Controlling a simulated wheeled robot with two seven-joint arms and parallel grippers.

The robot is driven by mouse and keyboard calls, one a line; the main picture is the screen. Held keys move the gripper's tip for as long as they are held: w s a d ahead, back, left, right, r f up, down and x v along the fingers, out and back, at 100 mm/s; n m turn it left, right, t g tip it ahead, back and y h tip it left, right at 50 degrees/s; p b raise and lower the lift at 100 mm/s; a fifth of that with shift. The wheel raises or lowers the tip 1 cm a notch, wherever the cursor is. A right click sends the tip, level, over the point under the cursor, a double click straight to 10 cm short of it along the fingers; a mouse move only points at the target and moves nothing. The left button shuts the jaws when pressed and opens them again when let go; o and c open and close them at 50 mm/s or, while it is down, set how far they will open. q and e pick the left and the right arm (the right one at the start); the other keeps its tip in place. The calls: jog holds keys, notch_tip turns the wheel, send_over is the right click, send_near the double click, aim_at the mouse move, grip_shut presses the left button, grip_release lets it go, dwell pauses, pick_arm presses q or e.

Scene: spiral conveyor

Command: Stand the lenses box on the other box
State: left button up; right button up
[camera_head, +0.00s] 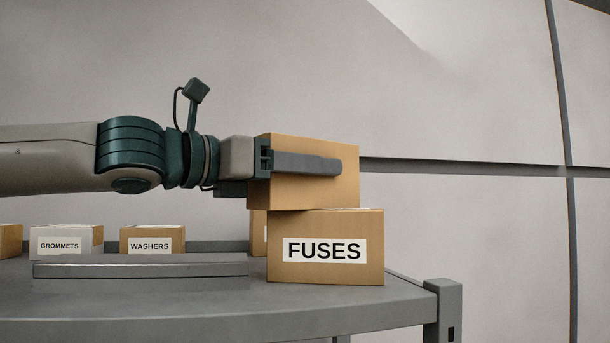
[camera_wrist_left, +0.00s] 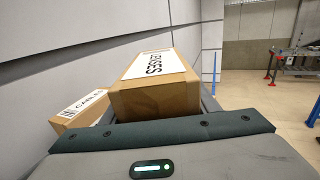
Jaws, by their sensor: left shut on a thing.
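The lenses box (camera_head: 310,190) is a plain brown carton in the head view. In the left wrist view the lenses box (camera_wrist_left: 152,97) shows a white label on its upper face, with "ENSES" legible. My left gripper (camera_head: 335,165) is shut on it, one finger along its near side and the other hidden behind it. The other box (camera_head: 325,274), labelled FUSES, stands upright on the grey surface directly below the held box. Their edges meet in the picture; I cannot tell whether they touch or a thin gap remains. My right gripper is not in view.
A brown box (camera_wrist_left: 70,122) labelled CABLE-something shows left in the wrist view. GROMMETS (camera_head: 66,230) and WASHERS (camera_head: 152,232) boxes stand left behind a low grey rail (camera_head: 140,270). A grey post (camera_head: 443,310) stands at the right end of the conveyor surface (camera_head: 200,300).

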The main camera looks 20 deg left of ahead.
pick_arm(q)
jog(key=shift+d+r, duration=0.1)
jog(key=shift+s, duration=0.1)
jog(key=o, duration=1.4)
jog(key=shift+s, duration=0.1)
